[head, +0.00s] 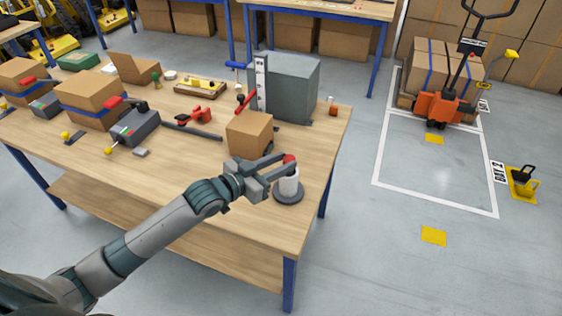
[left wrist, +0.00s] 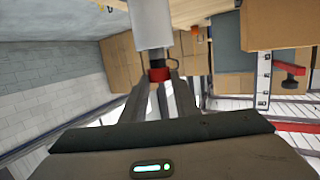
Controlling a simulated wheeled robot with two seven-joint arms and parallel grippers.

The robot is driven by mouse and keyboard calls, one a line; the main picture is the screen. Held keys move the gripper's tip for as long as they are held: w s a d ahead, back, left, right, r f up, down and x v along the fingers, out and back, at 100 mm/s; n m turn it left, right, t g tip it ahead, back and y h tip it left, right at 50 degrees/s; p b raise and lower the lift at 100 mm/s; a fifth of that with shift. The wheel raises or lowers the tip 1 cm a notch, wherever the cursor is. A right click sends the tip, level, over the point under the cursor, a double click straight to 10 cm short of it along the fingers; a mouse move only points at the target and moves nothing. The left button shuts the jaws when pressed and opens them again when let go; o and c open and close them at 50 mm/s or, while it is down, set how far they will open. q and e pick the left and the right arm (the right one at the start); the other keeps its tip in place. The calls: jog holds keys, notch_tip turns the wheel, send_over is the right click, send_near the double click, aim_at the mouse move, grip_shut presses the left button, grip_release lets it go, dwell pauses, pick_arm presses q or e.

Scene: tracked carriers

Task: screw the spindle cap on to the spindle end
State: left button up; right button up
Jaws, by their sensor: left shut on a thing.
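The red spindle cap (head: 289,158) is at the top of a pale upright spindle end (head: 289,184), which stands on a dark round base (head: 288,197) near the table's right front edge. My left gripper (head: 283,167) reaches in from the left and is shut on the cap. In the left wrist view the red cap (left wrist: 159,74) sits between my fingertips, in line with the pale spindle end (left wrist: 150,24). A short dark part shows between them there. I cannot tell how far the cap is threaded. My right gripper is not in view.
A small cardboard box (head: 249,134) stands close behind my left gripper, with a large grey box (head: 287,88) behind it. Red clamps, cartons and small devices fill the left and back of the wooden table (head: 262,223). The table's right front is mostly clear.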

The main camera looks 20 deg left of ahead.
pick_arm(q)
jog(key=shift+f, duration=0.45)
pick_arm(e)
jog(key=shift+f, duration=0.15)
pick_arm(q)
jog(key=o, duration=1.2)
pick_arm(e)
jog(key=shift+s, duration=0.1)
pick_arm(q)
jog(key=shift+b+v, duration=1.75)
jog(key=shift+v, duration=6.95)
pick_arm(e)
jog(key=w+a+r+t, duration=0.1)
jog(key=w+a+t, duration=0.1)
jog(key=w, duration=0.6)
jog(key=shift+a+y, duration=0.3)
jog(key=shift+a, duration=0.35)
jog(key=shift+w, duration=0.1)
